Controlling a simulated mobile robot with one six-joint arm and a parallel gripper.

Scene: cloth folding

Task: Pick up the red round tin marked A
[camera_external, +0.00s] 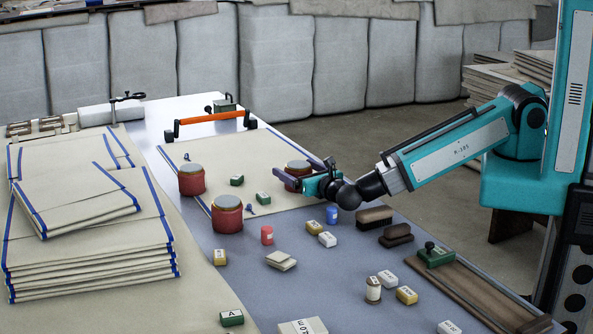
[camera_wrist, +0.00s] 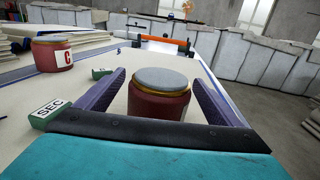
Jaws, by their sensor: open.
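Three red round tins with grey lids are in the external view. One tin (camera_external: 298,167) is at my gripper (camera_external: 302,178), on the beige cloth at the right. In the wrist view this tin (camera_wrist: 158,100) stands upright between the two purple fingers of my open gripper (camera_wrist: 158,78), with a gap visible at the left finger. No letter shows on its visible side. Another tin (camera_wrist: 52,55) at the left of the wrist view is marked C. The other two tins in the external view are at the cloth's left edge (camera_external: 191,182) and nearer the front (camera_external: 227,216); their letters are unreadable there.
Small green blocks (camera_external: 264,198) lie near the tins; one reads SEC (camera_wrist: 48,113). An orange-handled bar (camera_external: 211,119) stands behind. Folded cloths (camera_external: 90,245) are stacked at the left. Brushes (camera_external: 374,217) and small blocks crowd the front right.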

